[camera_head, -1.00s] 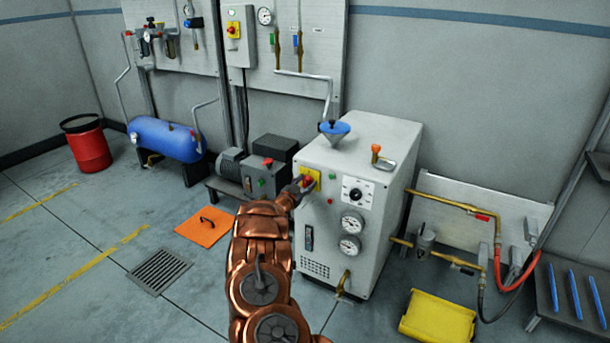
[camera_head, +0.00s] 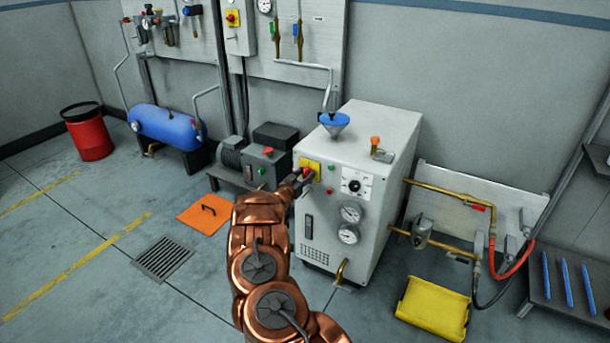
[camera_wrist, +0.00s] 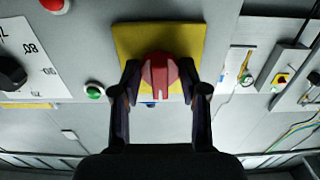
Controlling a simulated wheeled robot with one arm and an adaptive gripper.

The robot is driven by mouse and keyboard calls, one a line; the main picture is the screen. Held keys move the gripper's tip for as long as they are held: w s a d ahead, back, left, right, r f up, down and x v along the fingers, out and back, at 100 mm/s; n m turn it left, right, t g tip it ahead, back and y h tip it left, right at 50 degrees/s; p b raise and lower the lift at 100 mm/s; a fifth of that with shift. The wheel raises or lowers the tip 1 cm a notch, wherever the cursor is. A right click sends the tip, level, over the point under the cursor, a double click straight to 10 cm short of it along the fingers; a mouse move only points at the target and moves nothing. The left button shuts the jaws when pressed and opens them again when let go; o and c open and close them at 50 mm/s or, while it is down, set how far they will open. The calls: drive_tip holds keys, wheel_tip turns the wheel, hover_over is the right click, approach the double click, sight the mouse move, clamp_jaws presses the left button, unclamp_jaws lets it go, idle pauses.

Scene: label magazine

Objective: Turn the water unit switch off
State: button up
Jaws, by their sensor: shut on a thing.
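The water unit (camera_head: 340,215) is a white cabinet with gauges and a dial on its front. Its switch is a red knob on a yellow plate (camera_head: 311,164) at the upper left of the front face. In the wrist view, the red knob (camera_wrist: 160,74) sits in front of the yellow plate (camera_wrist: 128,45), with its grip ridge upright in the picture. My gripper (camera_wrist: 160,85) has one finger on each side of the knob and is shut on it. In the head view, my gripper (camera_head: 300,180) partly hides the knob.
A green button (camera_wrist: 94,91) and a black dial (camera_wrist: 10,73) are beside the plate. A blue funnel (camera_head: 334,120) and an orange-topped valve (camera_head: 376,143) are on top of the unit. A yellow bin (camera_head: 433,308) and an orange floor panel (camera_head: 205,214) lie on the floor nearby.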

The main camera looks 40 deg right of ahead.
drive_tip(key=shift+f, duration=0.1)
drive_tip(key=o, duration=1.1)
drive_tip(key=shift+o, duration=0.2)
drive_tip(key=v, duration=1.2)
